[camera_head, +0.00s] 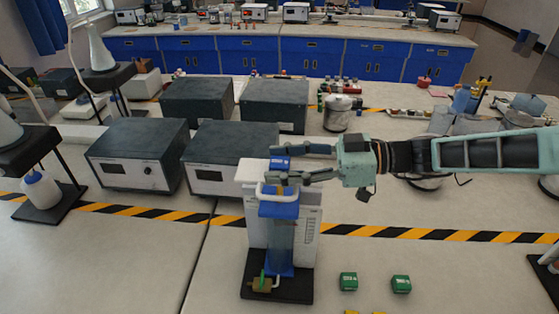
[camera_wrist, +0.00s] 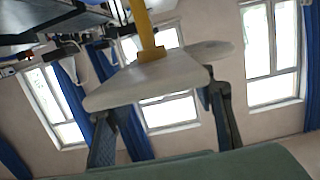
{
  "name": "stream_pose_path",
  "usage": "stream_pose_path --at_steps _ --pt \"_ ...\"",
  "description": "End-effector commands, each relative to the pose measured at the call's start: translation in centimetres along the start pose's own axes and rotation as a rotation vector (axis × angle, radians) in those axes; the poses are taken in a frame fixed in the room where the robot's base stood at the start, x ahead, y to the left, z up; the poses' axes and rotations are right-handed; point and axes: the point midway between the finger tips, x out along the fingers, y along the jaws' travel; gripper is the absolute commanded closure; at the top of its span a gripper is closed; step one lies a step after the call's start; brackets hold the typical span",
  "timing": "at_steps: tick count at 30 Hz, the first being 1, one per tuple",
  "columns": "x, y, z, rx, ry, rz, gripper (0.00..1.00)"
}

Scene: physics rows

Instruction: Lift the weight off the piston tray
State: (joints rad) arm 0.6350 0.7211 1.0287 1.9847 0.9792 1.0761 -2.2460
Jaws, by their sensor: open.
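The piston apparatus stands upright on a black base (camera_head: 278,289), with a clear cylinder (camera_head: 280,240) between blue end pieces and a pale scale panel (camera_head: 308,225) behind it. A small blue weight (camera_head: 280,163) with a pale mark shows above the white looped piston part (camera_head: 268,190). My gripper (camera_head: 277,164) is open and comes in level from the right, one finger on each side of the weight. Whether the fingers touch it cannot be told. The tray surface under the weight is mostly hidden. In the wrist view, both fingers (camera_wrist: 165,125) are spread; a pale plate shows between them, its identity unclear.
Dark-topped instrument boxes (camera_head: 138,155) stand behind and left of the apparatus. A metal pot (camera_head: 337,114) stands behind my gripper. Two green blocks (camera_head: 348,282) lie at the front right. A striped tape (camera_head: 400,233) crosses the bench; the front right is mostly clear.

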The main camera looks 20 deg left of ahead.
Motion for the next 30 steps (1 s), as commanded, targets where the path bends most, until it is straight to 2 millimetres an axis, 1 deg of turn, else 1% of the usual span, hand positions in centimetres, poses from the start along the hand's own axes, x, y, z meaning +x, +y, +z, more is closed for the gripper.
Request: stream_pose_path --at_steps 3,8,11,22,30 --pt "0.49 0.04 0.05 0.002 0.0 0.002 0.51" --pt "0.47 0.04 0.09 0.002 -0.001 0.002 0.51" --pt "0.46 0.04 0.09 0.001 -0.001 0.002 0.6" --pt "0.44 0.04 0.07 0.001 -0.001 0.002 1.0" --pt "0.44 0.04 -0.03 0.0 0.0 0.002 1.0"
